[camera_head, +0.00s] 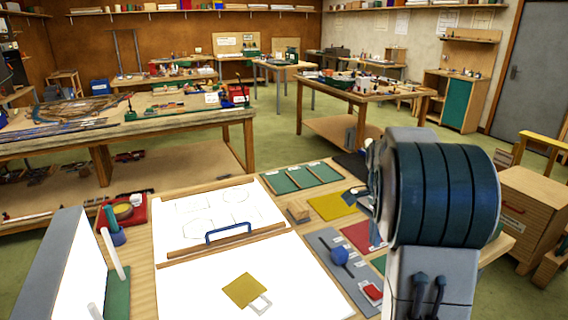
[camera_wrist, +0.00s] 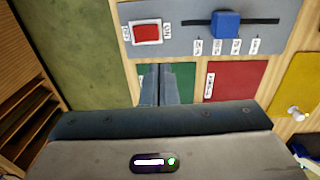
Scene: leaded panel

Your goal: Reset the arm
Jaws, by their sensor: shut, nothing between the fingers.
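My gripper (camera_wrist: 158,84) is shut and empty in the wrist view, its fingers pressed together above a green mat (camera_wrist: 184,80). In the head view my arm covers the right side, and the gripper is mostly hidden behind it. A grey control panel (camera_head: 331,252) carries a blue knob (camera_head: 340,256) and a red button (camera_head: 373,291). The wrist view also shows the blue knob (camera_wrist: 226,24) on its dark slot and the red button (camera_wrist: 146,33). A yellow square piece (camera_head: 244,290) lies on the white front board (camera_head: 195,290), partly over a small outline.
A blue handle (camera_head: 228,233) stands at the wooden strip between the front board and a white pattern sheet (camera_head: 185,218). Yellow (camera_head: 331,206) and red (camera_head: 360,237) mats lie near my arm. A tall white-faced panel (camera_head: 70,270) stands at left. Other worktables stand behind.

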